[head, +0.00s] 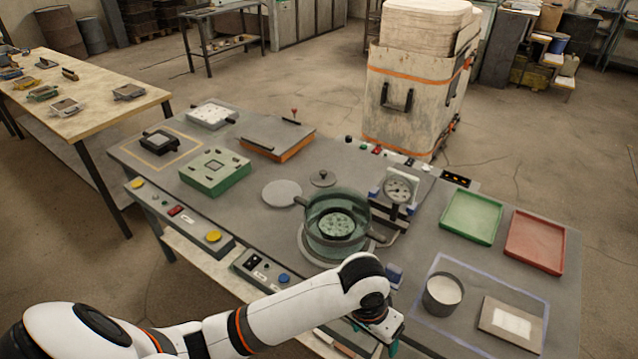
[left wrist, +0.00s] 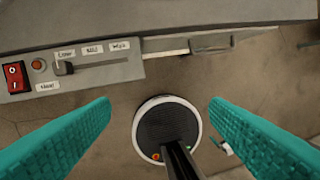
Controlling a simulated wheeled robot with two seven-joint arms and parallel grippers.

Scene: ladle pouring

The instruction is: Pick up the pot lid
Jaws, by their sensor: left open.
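A see-through greenish pot (head: 318,238) with dark side handles stands on a round light base near the front middle of the bench, with pale green pieces inside. Just behind it is a small dark round piece with a knob (head: 323,178), which looks like the pot lid; whether glass spreads around it I cannot tell. My left gripper (head: 389,343) is at the bench's front edge, in front of and right of the pot, pointing down and apart from both. In the left wrist view its teal fingers (left wrist: 160,110) are wide apart with nothing between them. The right gripper is out of view.
A flat grey disc (head: 282,193) lies left of the knobbed piece. A dial gauge (head: 397,190) stands close right of the pot. A dark cup (head: 442,293), a green tray (head: 471,218) and a red tray (head: 535,242) are further right. Front control panels (left wrist: 75,65) edge the bench.

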